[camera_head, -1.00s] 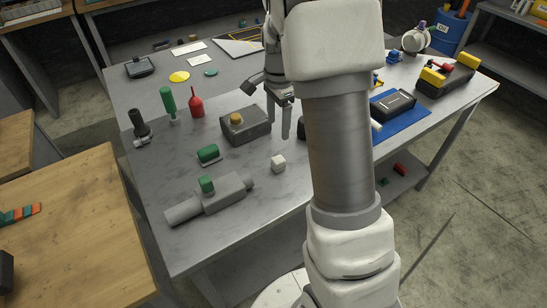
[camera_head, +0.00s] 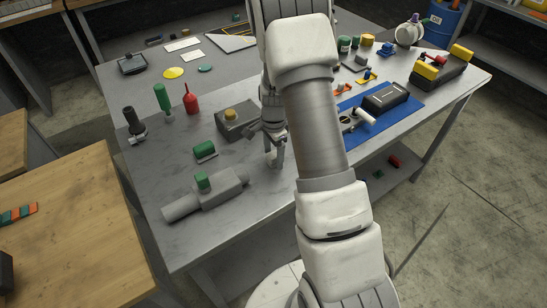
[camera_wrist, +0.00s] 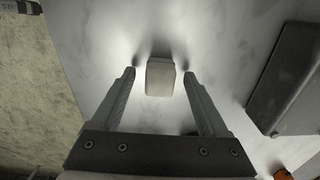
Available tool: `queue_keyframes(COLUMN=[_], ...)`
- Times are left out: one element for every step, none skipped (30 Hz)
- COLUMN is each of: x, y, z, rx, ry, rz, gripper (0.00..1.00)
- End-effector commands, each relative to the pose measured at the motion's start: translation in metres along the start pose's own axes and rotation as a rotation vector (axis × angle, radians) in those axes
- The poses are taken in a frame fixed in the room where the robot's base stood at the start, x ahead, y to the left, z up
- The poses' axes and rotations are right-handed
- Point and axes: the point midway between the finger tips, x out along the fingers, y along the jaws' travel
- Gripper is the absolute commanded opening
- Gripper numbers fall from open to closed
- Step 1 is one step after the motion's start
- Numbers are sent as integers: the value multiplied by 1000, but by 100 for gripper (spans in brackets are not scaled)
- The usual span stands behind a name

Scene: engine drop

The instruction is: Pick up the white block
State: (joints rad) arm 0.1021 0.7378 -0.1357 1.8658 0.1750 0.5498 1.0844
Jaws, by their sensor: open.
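The white block (camera_wrist: 160,77) lies on the grey table (camera_wrist: 100,45) in the wrist view, between and just ahead of the tips of my gripper (camera_wrist: 161,74). The two fingers are apart, with a gap on each side of the block. In the head view my gripper (camera_head: 274,160) is low over the table at the block's place. The fingers and wrist hide most or all of the block there.
A grey box with a yellow knob (camera_head: 237,121) stands close behind my gripper. A blue mat (camera_head: 391,121) with parts is to the right.

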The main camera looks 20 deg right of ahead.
Motion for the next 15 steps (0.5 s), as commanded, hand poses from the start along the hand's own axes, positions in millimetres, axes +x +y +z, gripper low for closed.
queue_keyframes(x=[5, 7, 9, 10, 10, 10, 10, 10, 10, 10, 10, 10, 10, 10, 10], y=[0, 0, 0, 0, 0, 0, 0, 0, 0, 0, 0, 0, 0, 0, 0], z=[0, 0, 0, 0, 0, 0, 0, 0, 0, 0, 0, 0, 0, 0, 0], rx=[0, 0, 0, -1, -1, -1, -1, -1, -1, -1, -1, -1, -1, -1, -1], ry=[-1, -1, 0, 0, 0, 0, 0, 0, 0, 0, 0, 0, 0, 0, 0], rz=[2, 1, 0, -1, -1, -1, -1, -1, -1, -1, -1, -1, -1, -1, -1], gripper=[78, 78, 78, 78, 78, 78, 78, 78, 78, 78, 76, 68, 63, 58, 50])
